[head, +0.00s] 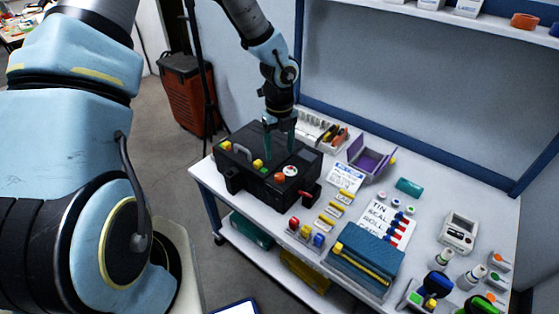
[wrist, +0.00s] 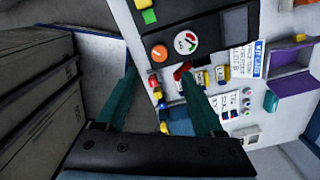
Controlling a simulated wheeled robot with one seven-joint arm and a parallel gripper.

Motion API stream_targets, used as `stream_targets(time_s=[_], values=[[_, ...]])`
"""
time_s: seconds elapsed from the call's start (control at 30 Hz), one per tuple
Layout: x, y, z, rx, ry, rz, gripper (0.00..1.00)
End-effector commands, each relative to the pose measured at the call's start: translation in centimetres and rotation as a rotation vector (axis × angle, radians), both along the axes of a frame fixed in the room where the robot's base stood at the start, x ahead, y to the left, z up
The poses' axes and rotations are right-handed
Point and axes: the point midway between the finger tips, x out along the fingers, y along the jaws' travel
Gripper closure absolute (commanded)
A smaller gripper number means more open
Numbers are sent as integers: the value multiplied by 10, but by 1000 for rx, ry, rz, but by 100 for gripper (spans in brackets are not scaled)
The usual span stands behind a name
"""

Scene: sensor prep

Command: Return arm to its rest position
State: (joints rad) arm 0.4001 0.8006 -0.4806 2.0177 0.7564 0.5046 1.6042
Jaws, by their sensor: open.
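My arm (head: 265,45) reaches over the far left of the white workbench and points down. My gripper (head: 279,148) is at its end, over the black device box (head: 255,185), with its two teal fingers apart. In the wrist view my gripper (wrist: 160,82) is open, with nothing seen between its fingers. The box's top with an orange button (wrist: 159,52) and a round gauge (wrist: 186,42) shows just beyond the fingertips. I cannot tell whether the fingers touch the box.
Behind the box are a tray of tools (head: 322,130) and a purple open bin (head: 371,158). Blue cases (head: 365,258), a lettered card (head: 388,222) and a grey meter (head: 459,232) lie to the right. A shelf (head: 450,22) runs above.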

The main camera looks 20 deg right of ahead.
Motion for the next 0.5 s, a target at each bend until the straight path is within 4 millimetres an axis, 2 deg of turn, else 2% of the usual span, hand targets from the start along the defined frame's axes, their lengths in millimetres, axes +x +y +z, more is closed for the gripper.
stream_targets(time_s=[0.13,0.5], values=[[0,0,9,1,0,-1,31],[0,0,10,1,1,-1,31]])
